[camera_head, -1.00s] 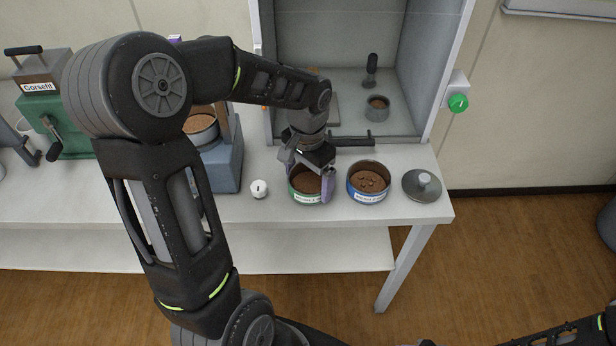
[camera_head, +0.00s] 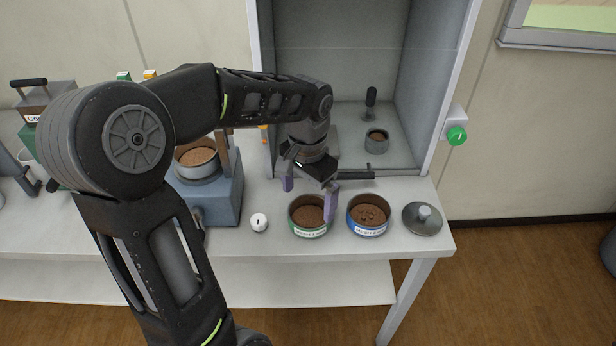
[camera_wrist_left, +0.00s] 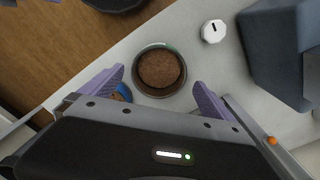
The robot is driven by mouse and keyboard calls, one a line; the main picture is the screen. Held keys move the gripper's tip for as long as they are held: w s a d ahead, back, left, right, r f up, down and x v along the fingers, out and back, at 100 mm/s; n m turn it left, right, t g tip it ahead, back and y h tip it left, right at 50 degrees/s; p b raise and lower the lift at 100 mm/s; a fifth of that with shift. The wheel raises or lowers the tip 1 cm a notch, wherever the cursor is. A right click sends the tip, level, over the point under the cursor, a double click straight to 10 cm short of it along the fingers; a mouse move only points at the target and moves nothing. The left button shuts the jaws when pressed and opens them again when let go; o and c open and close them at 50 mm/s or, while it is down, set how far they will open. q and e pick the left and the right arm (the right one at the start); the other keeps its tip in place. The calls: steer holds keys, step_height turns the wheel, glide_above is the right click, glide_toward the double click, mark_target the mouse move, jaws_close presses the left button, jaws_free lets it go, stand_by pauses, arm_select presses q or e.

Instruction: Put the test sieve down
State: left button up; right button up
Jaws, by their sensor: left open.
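A green-banded round test sieve with brown soil (camera_head: 309,215) stands upright on the white table, left of a blue-banded sieve (camera_head: 368,215) that also holds soil. In the left wrist view the green-banded sieve (camera_wrist_left: 160,70) lies ahead of and between my spread fingers, apart from both. My left gripper (camera_head: 310,192) is open and empty, above and behind the green-banded sieve; its purple fingertips also show in the left wrist view (camera_wrist_left: 160,90). Part of the blue-banded sieve (camera_wrist_left: 123,92) shows behind a finger there. My right gripper is out of view.
A grey lid with a knob (camera_head: 423,218) lies at the right end of the table (camera_head: 270,260). A white dial knob (camera_head: 259,222) is left of the sieves. An open cabinet (camera_head: 350,60) with a small cup (camera_head: 376,141) stands behind. A blue-grey machine (camera_head: 215,200) stands left.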

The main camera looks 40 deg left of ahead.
arm_select(q)
step_height(320, 180, up, 6)
steer(key=shift+r, duration=0.2)
stand_by(0.6)
